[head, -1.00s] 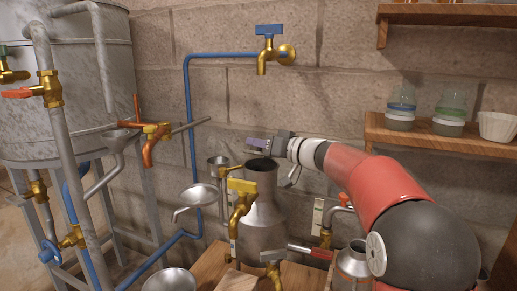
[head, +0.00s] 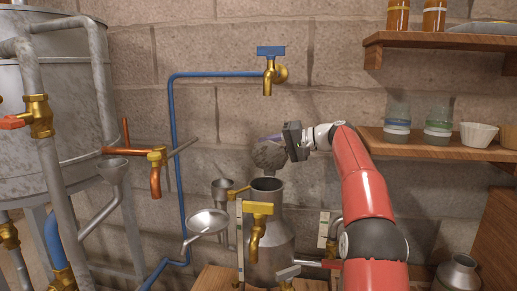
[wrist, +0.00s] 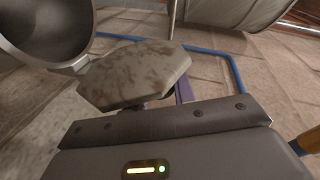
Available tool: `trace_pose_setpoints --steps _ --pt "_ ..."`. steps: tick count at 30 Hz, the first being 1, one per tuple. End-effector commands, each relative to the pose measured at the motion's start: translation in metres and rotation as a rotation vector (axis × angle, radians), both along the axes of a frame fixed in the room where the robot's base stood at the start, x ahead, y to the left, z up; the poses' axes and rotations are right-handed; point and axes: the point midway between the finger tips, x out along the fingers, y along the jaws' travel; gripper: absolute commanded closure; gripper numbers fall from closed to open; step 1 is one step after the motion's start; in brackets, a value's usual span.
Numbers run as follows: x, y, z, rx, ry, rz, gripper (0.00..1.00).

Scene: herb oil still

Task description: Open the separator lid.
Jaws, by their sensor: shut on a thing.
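The separator (head: 268,232) is a grey metal can with a brass tap, standing on the wooden bench in the head view. Its round mouth (head: 266,184) is uncovered. The lid (head: 268,156), a mottled grey disc, is raised just above the mouth and tilted on edge. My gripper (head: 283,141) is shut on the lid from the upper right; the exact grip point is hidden. The lid also shows in the wrist view (wrist: 138,75) as a faceted grey piece in front of my gripper.
A blue pipe (head: 174,150) and a blue-handled tap (head: 269,72) are on the wall behind. Shelves with jars (head: 438,127) are at right. A large tank (head: 62,110) stands at left.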

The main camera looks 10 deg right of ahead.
Motion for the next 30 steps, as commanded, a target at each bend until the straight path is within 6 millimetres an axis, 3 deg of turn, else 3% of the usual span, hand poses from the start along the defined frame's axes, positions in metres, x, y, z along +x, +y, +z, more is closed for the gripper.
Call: trace_pose_setpoints --steps 11,26,27,30 --pt "0.0066 -0.0034 -0.0015 0.045 0.120 -0.002 1.00" --pt "0.0071 -0.0035 -0.0013 0.050 0.134 -0.002 1.00" --pt "0.0071 -0.0035 -0.0013 0.050 0.134 -0.002 0.70" --pt "0.0070 -0.0034 -0.0012 0.050 0.134 -0.002 0.57"
